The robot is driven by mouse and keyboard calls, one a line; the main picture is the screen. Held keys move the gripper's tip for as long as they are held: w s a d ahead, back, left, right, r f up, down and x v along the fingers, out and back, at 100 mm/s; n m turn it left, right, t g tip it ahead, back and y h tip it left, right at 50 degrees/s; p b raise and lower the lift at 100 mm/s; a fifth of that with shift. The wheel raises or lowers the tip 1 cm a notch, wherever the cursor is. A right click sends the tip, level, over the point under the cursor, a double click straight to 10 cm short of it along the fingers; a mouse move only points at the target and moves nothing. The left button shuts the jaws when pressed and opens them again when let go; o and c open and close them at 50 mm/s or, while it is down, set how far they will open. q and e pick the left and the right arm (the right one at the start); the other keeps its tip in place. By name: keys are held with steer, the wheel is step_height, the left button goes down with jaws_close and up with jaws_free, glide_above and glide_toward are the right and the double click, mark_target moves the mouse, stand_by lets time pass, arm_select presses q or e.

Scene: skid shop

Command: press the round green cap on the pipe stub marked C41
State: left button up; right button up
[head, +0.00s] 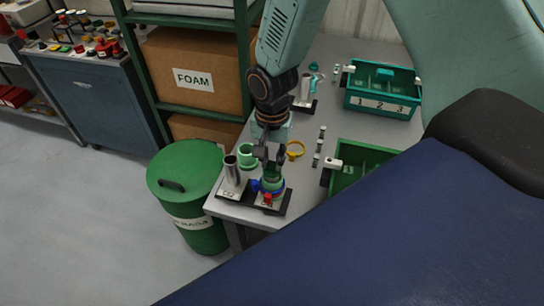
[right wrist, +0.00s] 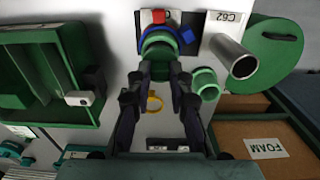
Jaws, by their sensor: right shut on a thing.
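My right gripper (head: 270,155) points down at the near end of the grey bench. Its fingers, which also show in the right wrist view (right wrist: 158,72), are shut on a round green cap (right wrist: 157,48). The cap sits over a stub on a dark base plate (head: 283,207), with blue and red parts beside it. The pipe stub itself is hidden under the cap, and I cannot read the plate's label. Just left stands a bare metal pipe stub (head: 231,170); its plate reads C62 in the right wrist view (right wrist: 232,55). My left gripper is not in view.
A loose green ring-shaped cap (head: 247,155) and a yellow ring (head: 295,151) lie close to the gripper. A green bin (head: 345,185) is to the right, a teal 1-2-3 bin (head: 383,103) behind. A green drum (head: 185,170) stands left of the bench.

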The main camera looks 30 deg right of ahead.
steer(key=o, duration=0.8)
steer(key=shift+o, duration=0.2)
steer(key=o, duration=0.3)
steer(key=shift+o, duration=0.2)
steer(key=shift+r+p, duration=3.95)
steer(key=shift+r, duration=0.15)
steer(key=shift+c, duration=0.3)
steer(key=shift+f, duration=0.1)
jaws_close()
